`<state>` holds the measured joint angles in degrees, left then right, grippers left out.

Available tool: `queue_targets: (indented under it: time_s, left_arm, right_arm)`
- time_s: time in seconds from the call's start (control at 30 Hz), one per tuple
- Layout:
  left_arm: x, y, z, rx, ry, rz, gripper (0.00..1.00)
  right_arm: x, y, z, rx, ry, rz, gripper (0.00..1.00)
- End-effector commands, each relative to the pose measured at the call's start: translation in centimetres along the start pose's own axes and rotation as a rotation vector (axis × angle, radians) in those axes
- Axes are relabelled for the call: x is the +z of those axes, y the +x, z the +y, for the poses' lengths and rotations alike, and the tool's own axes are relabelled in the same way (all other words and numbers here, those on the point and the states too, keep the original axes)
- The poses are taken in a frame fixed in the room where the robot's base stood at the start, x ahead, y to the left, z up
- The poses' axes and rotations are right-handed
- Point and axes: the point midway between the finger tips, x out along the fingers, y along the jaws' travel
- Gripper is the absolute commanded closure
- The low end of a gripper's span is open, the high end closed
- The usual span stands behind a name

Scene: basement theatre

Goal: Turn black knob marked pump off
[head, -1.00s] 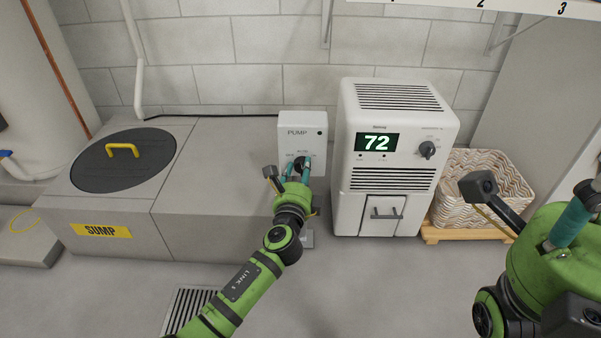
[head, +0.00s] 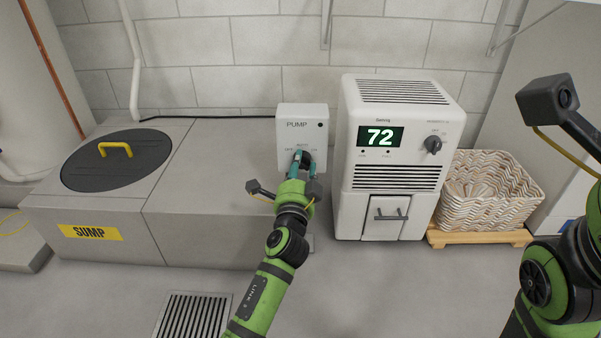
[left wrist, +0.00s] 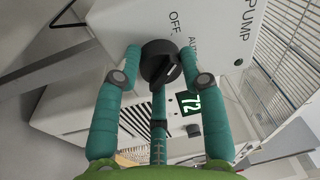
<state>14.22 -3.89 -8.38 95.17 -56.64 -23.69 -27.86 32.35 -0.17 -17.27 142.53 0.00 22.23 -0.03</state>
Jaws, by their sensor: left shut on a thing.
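The white pump box (head: 287,145) stands against the wall in the head view. Its black knob (head: 305,158) is mostly covered by my left gripper (head: 301,160). In the left wrist view the black knob (left wrist: 160,62) sits between the teal fingers of my left gripper (left wrist: 160,82), which is shut on it. The words OFF and AUTO show on the panel near the knob. I cannot tell for certain which label the knob points at. My right arm is at the right edge of the head view, with its fingers out of sight.
A white dehumidifier (head: 394,190) reading 72, with its own dark knob (head: 433,145), stands right of the pump box. A woven basket (head: 485,205) is farther right. The grey sump cover (head: 205,165) is left. A floor grate (head: 192,315) lies in front.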

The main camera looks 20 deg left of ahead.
Motion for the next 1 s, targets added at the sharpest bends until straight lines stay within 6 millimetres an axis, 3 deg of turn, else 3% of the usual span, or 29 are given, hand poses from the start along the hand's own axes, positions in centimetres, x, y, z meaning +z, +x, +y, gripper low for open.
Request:
queue_targets:
  time_s: [0.73, 0.77, 0.8, 1.0]
  left_arm:
    - [-0.09, 0.12, -0.27, -0.015, -0.092, -0.005, 0.91]
    - [-0.09, 0.12, -0.27, -0.015, -0.092, -0.005, 0.51]
    - [-0.1, 0.12, -0.28, -0.015, -0.091, -0.005, 0.35]
    - [-0.06, 0.07, -0.14, -0.012, -0.09, -0.006, 0.35]
  right_arm:
    - [-0.15, -0.45, -0.26, 0.001, 0.003, -0.003, 0.6]
    - [-0.16, -0.45, -0.26, 0.001, 0.003, -0.002, 0.6]
    - [-0.16, -0.45, -0.26, 0.001, 0.003, -0.002, 0.6]
    - [-0.17, -0.45, -0.26, 0.001, 0.004, -0.002, 0.6]
